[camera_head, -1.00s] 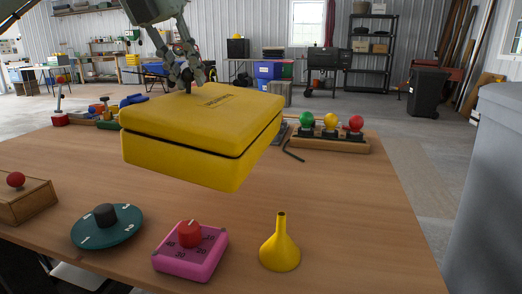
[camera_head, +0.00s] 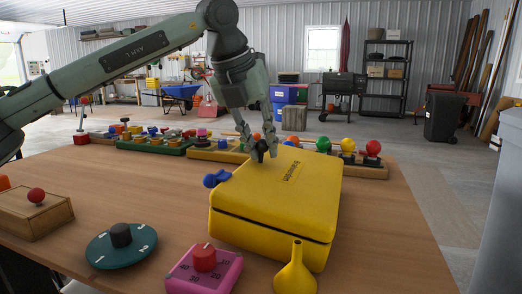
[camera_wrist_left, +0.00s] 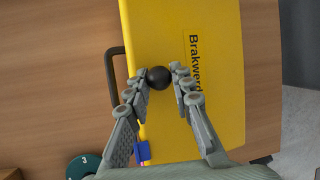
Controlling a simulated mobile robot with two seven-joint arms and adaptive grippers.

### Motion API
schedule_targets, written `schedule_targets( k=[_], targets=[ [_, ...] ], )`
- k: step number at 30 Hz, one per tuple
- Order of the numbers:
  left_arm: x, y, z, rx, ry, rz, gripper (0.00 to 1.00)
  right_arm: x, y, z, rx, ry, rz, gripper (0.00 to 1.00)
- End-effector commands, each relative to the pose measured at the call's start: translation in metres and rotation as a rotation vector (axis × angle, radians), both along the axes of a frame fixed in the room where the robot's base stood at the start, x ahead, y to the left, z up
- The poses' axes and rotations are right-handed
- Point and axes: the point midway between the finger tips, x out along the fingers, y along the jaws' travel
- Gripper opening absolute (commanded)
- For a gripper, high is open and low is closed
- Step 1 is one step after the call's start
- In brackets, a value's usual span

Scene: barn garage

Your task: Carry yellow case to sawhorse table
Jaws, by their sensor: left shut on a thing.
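The yellow case (camera_head: 278,215) is over the front middle of the wooden table (camera_head: 390,235), flat side up with lettering on its lid. I cannot tell whether it rests on the tabletop or hangs just above it. My left gripper (camera_head: 262,150) is above the lid near its back left, shut on a dark round knob (camera_wrist_left: 158,77). In the left wrist view the fingers close on both sides of this knob, over the yellow case (camera_wrist_left: 215,75). A dark handle (camera_wrist_left: 118,80) shows along one side of the case. My right gripper is not in view.
In front of the case are a yellow funnel (camera_head: 295,272), a pink timer (camera_head: 204,270) and a teal dial (camera_head: 120,245). A blue object (camera_head: 217,178) is at its left. Racks with coloured knobs (camera_head: 350,160) line the back edge. The table's right side is clear.

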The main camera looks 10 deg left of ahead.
Motion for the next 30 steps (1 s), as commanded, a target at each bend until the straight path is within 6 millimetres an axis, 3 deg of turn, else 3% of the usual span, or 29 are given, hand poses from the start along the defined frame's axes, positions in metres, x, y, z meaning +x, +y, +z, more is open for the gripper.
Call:
schedule_targets(
  k=[8, 9, 13, 23, 30],
  targets=[
    [-0.001, -0.001, -0.009, 0.000, 0.000, -0.002, 0.00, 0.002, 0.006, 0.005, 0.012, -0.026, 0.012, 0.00],
    [-0.001, 0.000, -0.013, 0.005, 0.005, -0.003, 0.26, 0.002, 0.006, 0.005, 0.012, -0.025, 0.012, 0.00],
    [-0.001, 0.000, -0.012, 0.004, 0.004, -0.003, 0.42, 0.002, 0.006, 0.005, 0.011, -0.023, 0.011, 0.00],
    [-0.001, 0.000, -0.009, 0.002, 0.001, -0.002, 0.43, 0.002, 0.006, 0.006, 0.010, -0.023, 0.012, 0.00],
    [-0.013, 0.008, 0.023, 0.000, -0.001, -0.001, 0.43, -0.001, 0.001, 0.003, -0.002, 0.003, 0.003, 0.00]
  ],
)
